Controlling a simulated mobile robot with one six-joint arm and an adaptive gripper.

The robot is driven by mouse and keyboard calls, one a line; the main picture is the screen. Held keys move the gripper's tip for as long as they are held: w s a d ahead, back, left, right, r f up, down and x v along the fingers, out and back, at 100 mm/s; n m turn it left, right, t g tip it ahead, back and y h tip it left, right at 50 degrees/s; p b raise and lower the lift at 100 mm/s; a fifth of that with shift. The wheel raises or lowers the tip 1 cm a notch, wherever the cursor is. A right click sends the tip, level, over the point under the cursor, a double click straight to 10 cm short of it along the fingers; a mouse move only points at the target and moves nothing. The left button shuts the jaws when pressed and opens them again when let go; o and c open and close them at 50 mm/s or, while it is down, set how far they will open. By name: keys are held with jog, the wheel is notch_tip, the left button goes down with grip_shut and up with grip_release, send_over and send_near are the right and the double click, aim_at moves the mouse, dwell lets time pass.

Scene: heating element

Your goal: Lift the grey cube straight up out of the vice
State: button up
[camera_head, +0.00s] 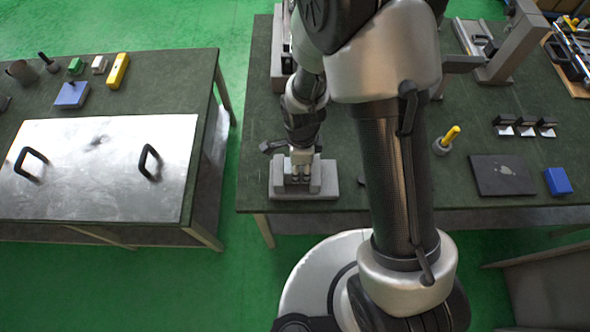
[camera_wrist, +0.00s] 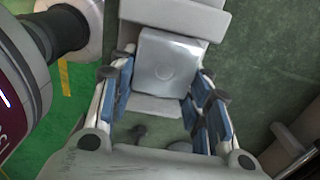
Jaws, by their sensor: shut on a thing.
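The grey cube (camera_wrist: 168,65) sits in the upper middle of the wrist view, with a faint round mark on its face. My gripper (camera_wrist: 162,84) is shut on it, with blue-padded fingers on its left and right sides. The grey vice (camera_wrist: 178,14) has one block above the cube in the wrist view and another below it. In the head view the vice (camera_head: 289,191) stands near the front left edge of the right table, with my gripper (camera_head: 301,169) pointing down at it. The cube is hard to make out there. I cannot tell whether it still touches the vice floor.
The right table (camera_head: 460,178) also holds a yellow-handled tool (camera_head: 450,136), a dark plate (camera_head: 502,175) and a blue block (camera_head: 558,181). A metal sheet with two handles (camera_head: 98,165) lies on the left table. A green-floored gap separates the tables.

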jog(key=shift+r+p, duration=2.4)
jog(key=shift+r, duration=0.95)
